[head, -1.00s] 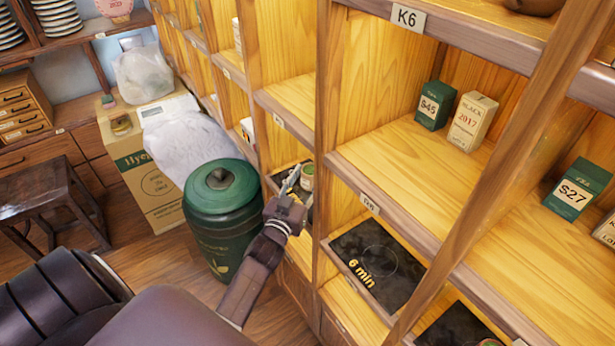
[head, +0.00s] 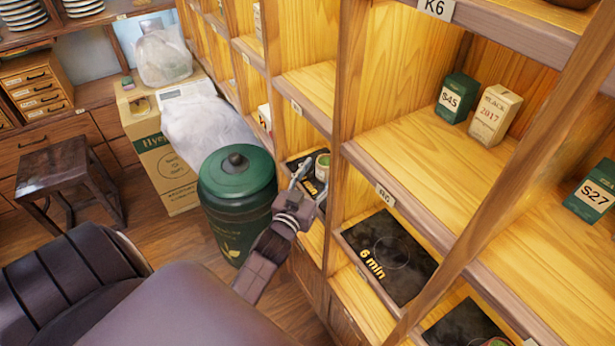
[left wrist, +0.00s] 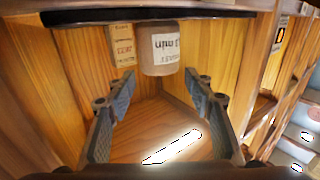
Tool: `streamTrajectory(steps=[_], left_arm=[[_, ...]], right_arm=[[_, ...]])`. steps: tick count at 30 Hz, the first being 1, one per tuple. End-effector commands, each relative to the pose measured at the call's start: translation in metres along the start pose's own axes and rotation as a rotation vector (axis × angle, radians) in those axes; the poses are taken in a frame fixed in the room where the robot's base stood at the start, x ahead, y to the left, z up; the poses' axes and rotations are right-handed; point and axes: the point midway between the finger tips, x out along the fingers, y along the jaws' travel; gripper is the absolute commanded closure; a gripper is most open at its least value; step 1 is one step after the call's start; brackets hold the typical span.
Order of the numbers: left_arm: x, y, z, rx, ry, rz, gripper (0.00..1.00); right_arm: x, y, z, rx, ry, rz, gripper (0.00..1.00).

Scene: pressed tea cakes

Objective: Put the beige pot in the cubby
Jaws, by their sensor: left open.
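The beige pot (head: 322,168) stands on a dark mat (head: 296,158) in a lower cubby of the wooden shelf. Its top looks greenish in the head view. In the left wrist view the pot (left wrist: 160,52) appears upside down, with a white label on its side. My left gripper (head: 311,183) is at the front of that cubby, open and empty, with the pot just beyond its fingertips. In the left wrist view the pot lies between and past the fingers (left wrist: 160,82), apart from them. My right gripper is out of view.
A small labelled box (left wrist: 122,45) stands beside the pot. Wooden dividers flank the cubby. A mat marked "6 min" (head: 390,255) lies bare in the cubby to the right. A green canister (head: 237,195) stands close to the left of my left arm.

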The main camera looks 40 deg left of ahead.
Motion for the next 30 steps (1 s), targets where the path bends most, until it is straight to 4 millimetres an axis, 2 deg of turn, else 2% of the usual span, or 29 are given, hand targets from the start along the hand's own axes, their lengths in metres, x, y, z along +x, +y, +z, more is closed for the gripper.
streamTrajectory(steps=[1, 6, 12, 18, 30], left_arm=[[-0.014, 0.000, 0.002, 0.000, -0.002, 0.000, 0.52], [-0.051, 0.000, 0.002, -0.001, 0.000, 0.000, 0.52], [-0.082, 0.000, 0.001, -0.001, 0.001, 0.000, 0.52], [-0.094, 0.000, 0.000, -0.001, 0.003, 0.000, 0.52], [-0.094, 0.000, -0.001, 0.000, 0.003, 0.000, 0.52]], right_arm=[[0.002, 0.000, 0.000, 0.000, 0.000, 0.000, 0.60], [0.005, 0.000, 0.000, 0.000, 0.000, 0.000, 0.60], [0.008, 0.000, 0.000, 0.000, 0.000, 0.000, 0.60], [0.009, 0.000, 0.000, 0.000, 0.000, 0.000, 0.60], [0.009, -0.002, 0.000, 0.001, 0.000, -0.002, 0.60]])
